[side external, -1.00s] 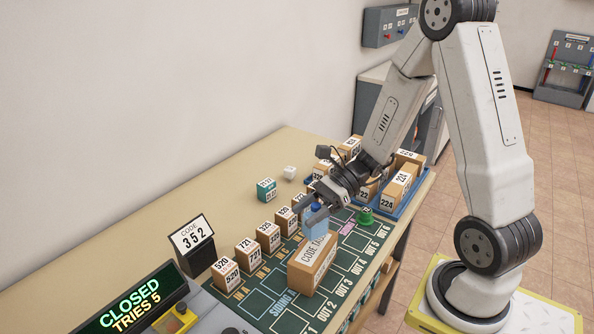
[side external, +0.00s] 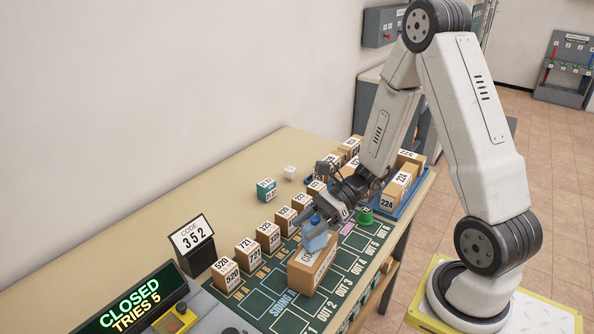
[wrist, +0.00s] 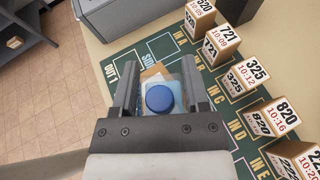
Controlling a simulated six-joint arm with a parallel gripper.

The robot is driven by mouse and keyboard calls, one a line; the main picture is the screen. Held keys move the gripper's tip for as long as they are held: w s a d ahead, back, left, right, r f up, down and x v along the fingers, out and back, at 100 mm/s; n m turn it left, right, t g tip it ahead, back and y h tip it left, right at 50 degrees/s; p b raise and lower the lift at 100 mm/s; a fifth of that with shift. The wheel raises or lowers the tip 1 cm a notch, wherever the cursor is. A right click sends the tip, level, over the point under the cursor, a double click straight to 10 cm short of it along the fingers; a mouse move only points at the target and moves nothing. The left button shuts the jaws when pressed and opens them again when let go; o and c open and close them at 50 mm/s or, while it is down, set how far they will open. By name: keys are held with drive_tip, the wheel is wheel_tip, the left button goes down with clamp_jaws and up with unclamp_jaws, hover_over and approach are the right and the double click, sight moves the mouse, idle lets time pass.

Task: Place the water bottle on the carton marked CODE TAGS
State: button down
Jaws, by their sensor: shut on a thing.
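The water bottle (side external: 315,242), light blue with a dark blue cap, is held in my gripper (side external: 317,226). It looks tilted in the side view, over the far part of the brown carton marked CODE TAGS (side external: 308,276). The bottle hides most of the carton's top label; only its first letters show. I cannot tell whether the bottle's base touches the carton. In the wrist view the blue cap (wrist: 159,98) sits between the two fingers of my gripper (wrist: 159,88), with a bit of carton (wrist: 155,71) beyond it.
Numbered cartons stand in a row along the left of the green mat, including 721 (side external: 247,254) and 325 (side external: 269,237). A green round object (side external: 365,217) stands to the right of my gripper, near the blue tray (side external: 407,207) of cartons. The OUT side has free mat.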

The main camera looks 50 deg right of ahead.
drive_tip(key=shift+f, duration=0.15)
drive_tip(key=shift+c, duration=0.4)
unclamp_jaws()
drive_tip(key=shift+r, duration=0.2)
drive_tip(key=v, duration=1.2)
